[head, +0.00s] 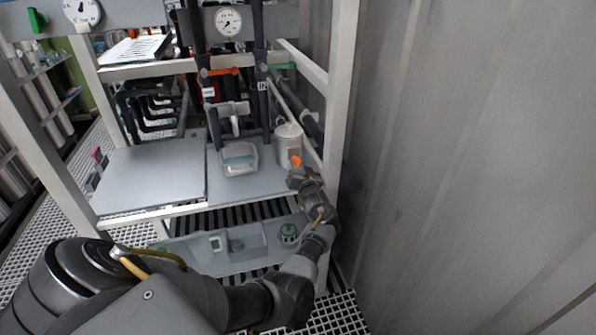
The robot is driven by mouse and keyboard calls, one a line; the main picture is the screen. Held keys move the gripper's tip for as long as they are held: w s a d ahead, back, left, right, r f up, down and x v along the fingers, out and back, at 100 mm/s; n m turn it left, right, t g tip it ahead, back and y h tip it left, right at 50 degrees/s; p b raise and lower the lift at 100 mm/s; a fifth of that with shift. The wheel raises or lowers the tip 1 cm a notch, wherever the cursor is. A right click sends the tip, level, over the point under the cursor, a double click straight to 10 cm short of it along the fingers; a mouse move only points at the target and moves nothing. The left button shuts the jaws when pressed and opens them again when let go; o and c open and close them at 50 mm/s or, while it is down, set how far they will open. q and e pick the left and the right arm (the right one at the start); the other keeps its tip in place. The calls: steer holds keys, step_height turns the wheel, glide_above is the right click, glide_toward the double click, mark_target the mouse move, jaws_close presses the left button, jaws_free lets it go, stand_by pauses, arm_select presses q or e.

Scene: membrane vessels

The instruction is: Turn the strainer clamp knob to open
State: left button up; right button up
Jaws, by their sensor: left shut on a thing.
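A pale cylindrical canister (287,146), which looks like the strainer, stands at the right end of the grey shelf (255,184). A small orange knob (296,160) shows low on its front. My left arm reaches in from the bottom left and up to the canister. My left gripper (298,170) is at the orange knob and shut on it; the fingertips are small and partly hidden by the wrist. My right gripper is not in view.
A clear plastic tub (239,159) stands left of the canister. A white frame post (340,100) and a grey corrugated wall (450,150) are close on the right. A grey bin (205,252) sits below the shelf. A flat grey panel (150,178) lies to the left.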

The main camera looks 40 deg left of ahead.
arm_select(q)
steer(key=shift+n+b, duration=0.35)
steer(key=shift+n, duration=0.95)
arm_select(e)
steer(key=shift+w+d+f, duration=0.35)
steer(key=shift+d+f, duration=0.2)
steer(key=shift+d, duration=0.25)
arm_select(q)
steer(key=shift+a, duration=0.1)
steer(key=shift+r+n, duration=0.1)
steer(key=shift+n, duration=0.2)
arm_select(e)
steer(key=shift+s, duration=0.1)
arm_select(q)
steer(key=o, duration=1)
steer(key=shift+c, duration=0.2)
